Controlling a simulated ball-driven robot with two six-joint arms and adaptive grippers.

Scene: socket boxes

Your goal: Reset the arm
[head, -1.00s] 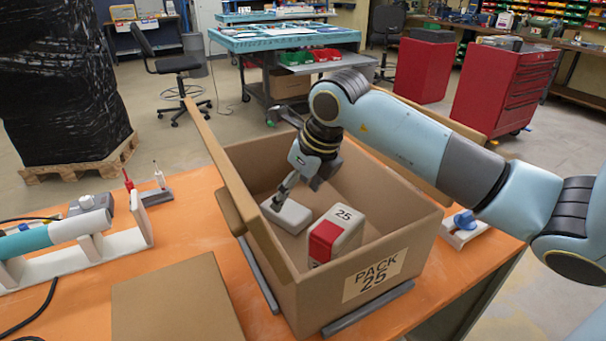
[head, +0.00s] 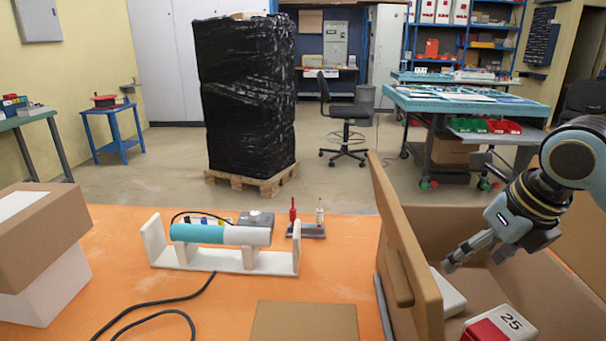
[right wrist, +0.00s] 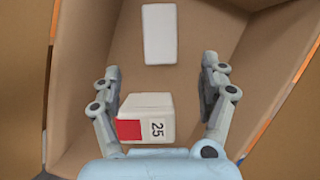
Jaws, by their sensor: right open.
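My right gripper (head: 474,262) is open over the open cardboard box (head: 430,285) at the right of the head view. In the right wrist view its spread fingers (right wrist: 160,95) are on both sides of a white block with a red patch marked 25 (right wrist: 146,119); I cannot tell the height gap. That block also shows in the head view (head: 503,326). A plain white block (right wrist: 160,34) lies in the box beyond the fingertips, and it also shows in the head view (head: 449,294). Nothing is held. My left gripper is out of view.
On the orange table (head: 345,260), a teal and white cylinder (head: 215,235) rests in a white stand (head: 205,262). A stacked box (head: 45,250) is at the left. A black cable and a brown flap (head: 303,322) lie in front.

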